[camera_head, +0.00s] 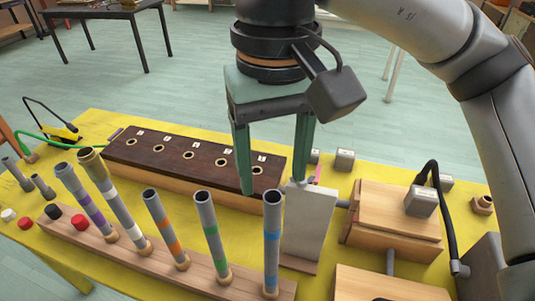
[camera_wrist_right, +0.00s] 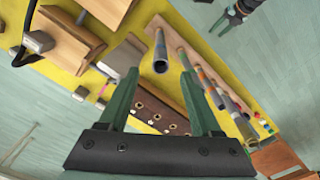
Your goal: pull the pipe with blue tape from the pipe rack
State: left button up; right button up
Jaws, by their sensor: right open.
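The pipe with blue tape (camera_head: 271,245) is grey and stands upright at the right end of the wooden pipe rack (camera_head: 150,252), its foot in the rack. My right gripper (camera_head: 273,187) points down just over the top of this pipe, open and empty, with a finger on either side. In the right wrist view the open end of the pipe (camera_wrist_right: 160,66) shows between the open fingers. I cannot tell whether the fingers touch it. What looks like my left gripper (camera_wrist_right: 234,18) shows small at the top of the right wrist view; its jaw opening is unclear.
Pipes with green (camera_head: 211,240), orange (camera_head: 168,235), white (camera_head: 115,205) and purple (camera_head: 87,203) tape stand leftward in the rack. A dark box with holes (camera_head: 175,150) lies behind. A grey plate (camera_head: 308,225) and wooden blocks (camera_head: 392,220) stand close on the right.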

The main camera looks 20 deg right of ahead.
aim_at(273, 197)
notch_tip(273, 197, down, 12)
jog(key=shift+f, duration=0.1)
dwell(0.4)
jog(key=shift+c, duration=0.2)
grip_shut()
jog(key=shift+r+p, duration=0.35)
jog(key=shift+r, duration=0.1)
dwell(0.3)
jog(key=shift+r+p, duration=0.6)
jog(key=shift+r, duration=0.5)
jog(key=shift+r+p, duration=0.55)
jog(key=shift+r, duration=0.95)
